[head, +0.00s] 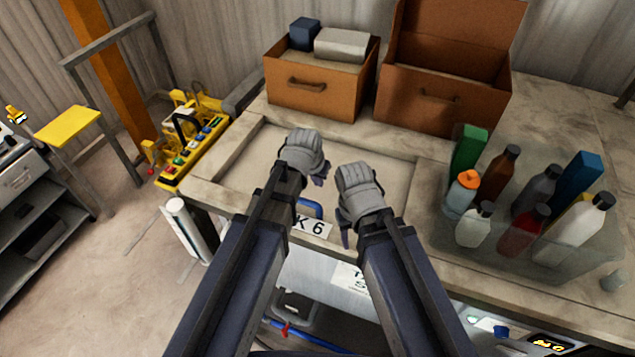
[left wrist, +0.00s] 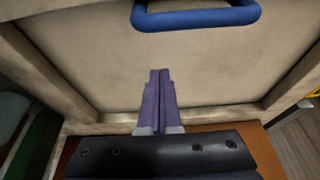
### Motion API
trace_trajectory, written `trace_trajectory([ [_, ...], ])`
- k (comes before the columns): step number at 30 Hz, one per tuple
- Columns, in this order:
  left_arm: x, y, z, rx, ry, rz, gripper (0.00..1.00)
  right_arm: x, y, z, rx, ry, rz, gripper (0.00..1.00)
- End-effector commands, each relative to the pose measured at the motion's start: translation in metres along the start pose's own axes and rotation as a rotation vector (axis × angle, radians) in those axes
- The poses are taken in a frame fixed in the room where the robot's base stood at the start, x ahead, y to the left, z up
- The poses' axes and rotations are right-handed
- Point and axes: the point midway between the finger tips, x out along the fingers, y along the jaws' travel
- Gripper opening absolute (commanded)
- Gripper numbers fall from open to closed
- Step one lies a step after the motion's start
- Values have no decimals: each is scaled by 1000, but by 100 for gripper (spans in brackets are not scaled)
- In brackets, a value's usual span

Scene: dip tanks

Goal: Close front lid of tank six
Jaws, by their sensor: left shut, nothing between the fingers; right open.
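A pale beige lid panel (head: 245,165) lies within the worktop frame of the tank, behind a label reading "K 6" (head: 313,228). It seems to lie flat or nearly so; I cannot tell whether it is fully seated. Its blue handle (head: 310,209) shows between my arms, and it also shows at the top of the left wrist view (left wrist: 197,17). My left gripper (head: 319,180) is shut and empty over the panel; its purple fingers (left wrist: 158,100) point at the panel's surface. My right gripper (head: 345,238) is open and empty, right of the handle, near the tank's front edge.
Behind the panel stand a brown box (head: 310,92) holding blue and grey items and a brown box with a raised lid (head: 440,100). A clear bin of bottles (head: 585,258) stands on the right. A yellow control panel (head: 190,150) is at the left.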

Motion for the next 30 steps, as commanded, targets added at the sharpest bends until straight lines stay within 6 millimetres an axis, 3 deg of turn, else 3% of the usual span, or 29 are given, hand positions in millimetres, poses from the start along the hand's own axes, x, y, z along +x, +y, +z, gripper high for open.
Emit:
trace_trajectory([
  [1,-18,0,-1,0,0,0,0,-17,2,1,-1,-1,0,50],
  [12,-71,0,-1,0,1,0,0,-66,6,5,8,-3,-1,50],
  [30,-74,0,0,0,1,0,0,-69,6,5,15,-3,-2,50],
])
